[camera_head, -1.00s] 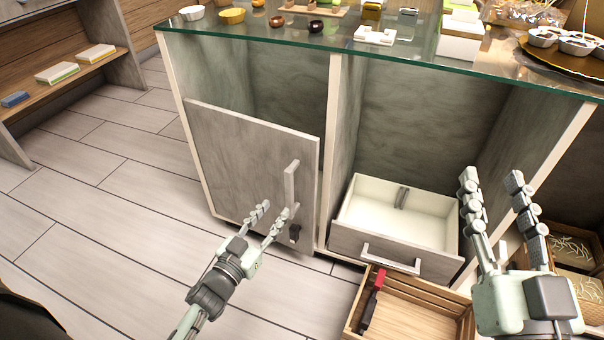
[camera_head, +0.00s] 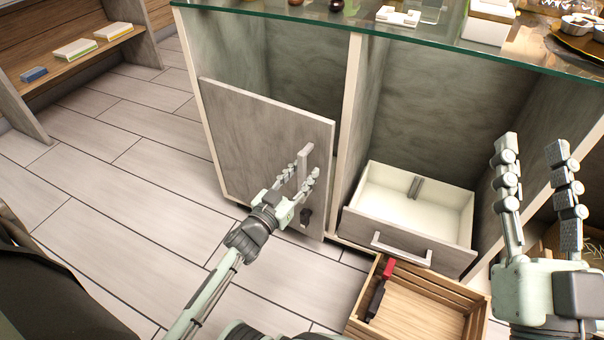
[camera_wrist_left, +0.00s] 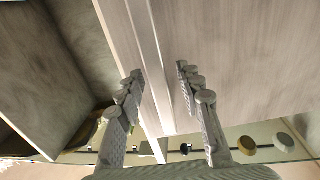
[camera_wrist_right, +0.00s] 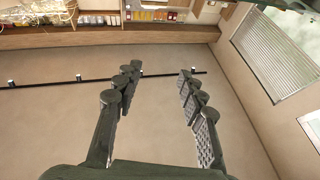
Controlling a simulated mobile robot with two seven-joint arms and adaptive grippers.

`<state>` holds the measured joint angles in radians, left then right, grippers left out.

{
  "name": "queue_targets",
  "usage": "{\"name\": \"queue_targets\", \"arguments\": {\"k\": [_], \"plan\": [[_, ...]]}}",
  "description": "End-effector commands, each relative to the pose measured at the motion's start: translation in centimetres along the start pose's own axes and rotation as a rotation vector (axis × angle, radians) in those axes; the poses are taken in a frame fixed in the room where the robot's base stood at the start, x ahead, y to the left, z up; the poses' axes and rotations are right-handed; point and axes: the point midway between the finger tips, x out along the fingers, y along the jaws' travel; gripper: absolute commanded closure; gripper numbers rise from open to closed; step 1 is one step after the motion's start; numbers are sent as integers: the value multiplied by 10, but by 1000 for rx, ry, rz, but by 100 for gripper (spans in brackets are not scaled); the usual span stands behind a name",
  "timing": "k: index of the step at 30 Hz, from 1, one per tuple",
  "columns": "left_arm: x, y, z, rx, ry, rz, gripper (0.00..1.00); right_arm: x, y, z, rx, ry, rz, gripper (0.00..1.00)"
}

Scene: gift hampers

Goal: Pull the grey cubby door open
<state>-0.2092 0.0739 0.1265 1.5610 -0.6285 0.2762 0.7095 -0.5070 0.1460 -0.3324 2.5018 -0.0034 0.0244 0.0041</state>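The grey cubby door (camera_head: 255,130) is a grey panel at the lower left of the cabinet, with the cubby space visible above its top edge. Its pale upright bar handle (camera_head: 304,162) is near its right edge. My left gripper (camera_head: 298,180) is at the handle, with its fingers apart on either side of it. In the left wrist view the bar (camera_wrist_left: 155,70) runs between the spread fingers (camera_wrist_left: 160,85); I cannot tell whether they touch it. My right gripper (camera_head: 530,150) is open and empty, raised at the right in front of the cabinet.
An open white drawer (camera_head: 419,211) sticks out right of the door. Below it is a wooden crate (camera_head: 415,312) with a red-and-black item (camera_head: 379,290). The glass counter top (camera_head: 400,40) carries small goods. The floor on the left is clear.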

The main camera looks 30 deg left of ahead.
Motion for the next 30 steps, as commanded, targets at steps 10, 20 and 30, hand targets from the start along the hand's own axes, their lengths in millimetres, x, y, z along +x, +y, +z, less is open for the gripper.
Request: {"name": "queue_targets", "arguments": {"k": [10, 20, 30], "plan": [[0, 0, 0, 0, 0, 0, 100, 0, 0, 0, 0, 0, 0, 60], [-1, 0, 0, 0, 0, 0, 100, 0, 0, 0, 0, 0, 0, 60], [-23, -5, -1, 4, -4, 60, 100, -2, 1, 19, -5, -125, 2, 60]]}}
